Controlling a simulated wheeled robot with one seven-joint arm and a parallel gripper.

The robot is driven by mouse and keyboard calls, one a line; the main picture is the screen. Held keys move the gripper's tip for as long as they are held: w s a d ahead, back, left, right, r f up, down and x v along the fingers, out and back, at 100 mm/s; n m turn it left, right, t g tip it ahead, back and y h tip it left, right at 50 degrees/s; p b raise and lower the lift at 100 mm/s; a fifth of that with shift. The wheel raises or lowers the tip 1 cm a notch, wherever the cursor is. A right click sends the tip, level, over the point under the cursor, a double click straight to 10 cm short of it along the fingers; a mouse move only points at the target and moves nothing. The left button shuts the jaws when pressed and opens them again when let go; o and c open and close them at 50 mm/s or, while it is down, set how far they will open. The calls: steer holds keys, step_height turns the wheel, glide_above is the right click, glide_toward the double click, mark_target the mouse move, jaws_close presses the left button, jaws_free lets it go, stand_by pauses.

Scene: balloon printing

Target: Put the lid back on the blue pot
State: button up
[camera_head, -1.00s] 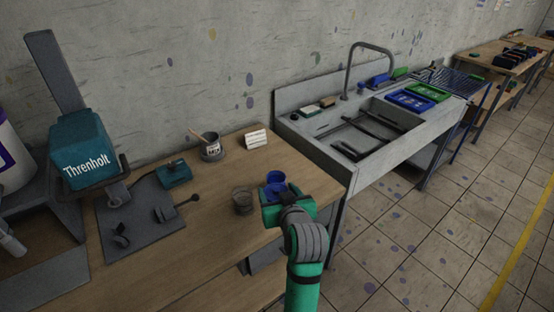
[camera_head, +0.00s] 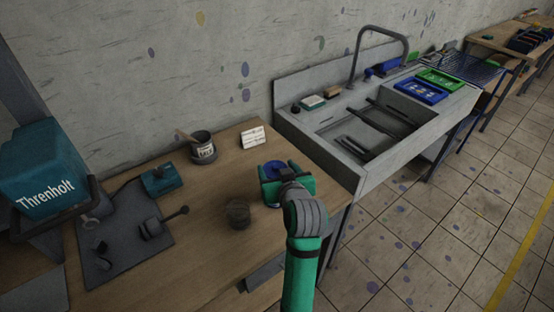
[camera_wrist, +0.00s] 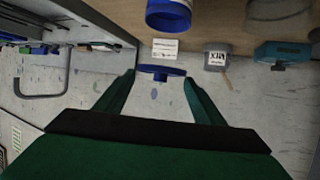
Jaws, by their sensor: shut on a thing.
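My gripper (camera_wrist: 160,82) is shut on a thin blue lid (camera_wrist: 161,71), held by its edges between the fingertips. The blue pot (camera_wrist: 168,14) stands on the table and shows at the top edge of the wrist view, where the picture is upside down. The lid is apart from the pot there and higher above the table. In the head view my gripper (camera_head: 286,182) is at the table's right part, with the blue lid (camera_head: 272,168) at its jaws. The gripper hides most of the pot there.
A dark cup (camera_head: 237,213) stands just left of my gripper. A paint can (camera_head: 203,149), a white card (camera_head: 252,137) and a teal box (camera_head: 161,180) are farther back on the wooden table (camera_head: 190,245). A sink (camera_head: 350,175) adjoins on the right.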

step_height(320, 180, down, 6)
steer(key=shift+f, duration=0.15)
stand_by(0.6)
steer(key=shift+f, duration=0.2)
stand_by(2.2)
steer(key=o, duration=1.5)
steer(key=shift+r, duration=0.15)
steer(key=shift+r, duration=3.4)
steer(key=shift+c, duration=0.7)
